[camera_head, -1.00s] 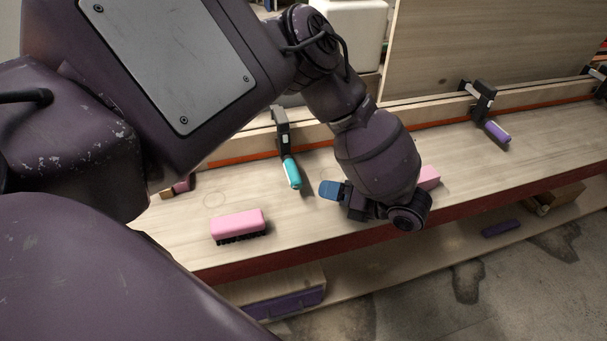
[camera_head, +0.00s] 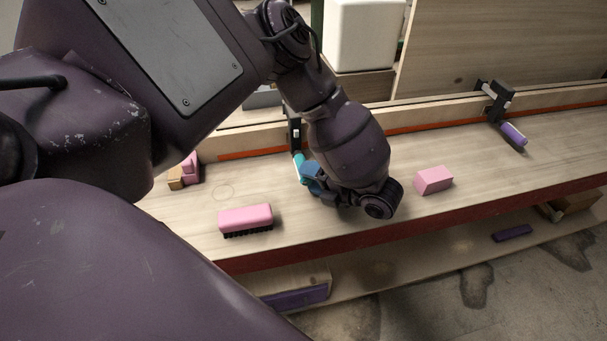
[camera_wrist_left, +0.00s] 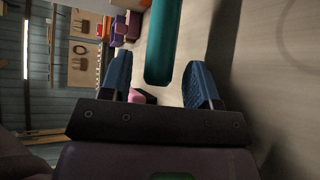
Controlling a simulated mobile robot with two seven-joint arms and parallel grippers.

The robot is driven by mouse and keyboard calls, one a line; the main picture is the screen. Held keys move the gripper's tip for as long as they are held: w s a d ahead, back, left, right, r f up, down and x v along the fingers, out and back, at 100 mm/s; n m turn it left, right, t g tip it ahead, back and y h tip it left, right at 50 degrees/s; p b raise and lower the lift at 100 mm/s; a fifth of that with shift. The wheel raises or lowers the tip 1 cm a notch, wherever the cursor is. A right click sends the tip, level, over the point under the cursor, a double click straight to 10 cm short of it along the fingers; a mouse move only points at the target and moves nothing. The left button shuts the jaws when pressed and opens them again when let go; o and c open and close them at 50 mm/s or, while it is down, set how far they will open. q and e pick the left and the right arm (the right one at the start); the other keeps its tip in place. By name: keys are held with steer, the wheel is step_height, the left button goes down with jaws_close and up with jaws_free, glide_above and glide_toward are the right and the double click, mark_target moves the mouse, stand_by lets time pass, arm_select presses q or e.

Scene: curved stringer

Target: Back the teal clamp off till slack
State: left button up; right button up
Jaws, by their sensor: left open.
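The teal clamp has a teal handle (camera_head: 299,166) and a dark bracket (camera_head: 293,128) fixed at the bench's back strip. The handle leans out over the bench top, partly hidden by my left gripper. My left gripper (camera_head: 309,179) has blue fingers and is at the handle's lower end. In the left wrist view the teal handle (camera_wrist_left: 163,42) reaches down between the two open fingers of my left gripper (camera_wrist_left: 160,84), with gaps on both sides. Whether a finger touches it cannot be told. My right gripper is not in view.
A pink brush (camera_head: 246,219) lies left of the gripper, and a pink block (camera_head: 433,180) lies to its right. A purple-handled clamp (camera_head: 513,134) sits farther right. The bench top (camera_head: 400,158) is clear between them. Small pink and wooden blocks (camera_head: 185,172) lie at the left.

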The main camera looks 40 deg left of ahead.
arm_select(q)
steer(key=shift+x, duration=1.5)
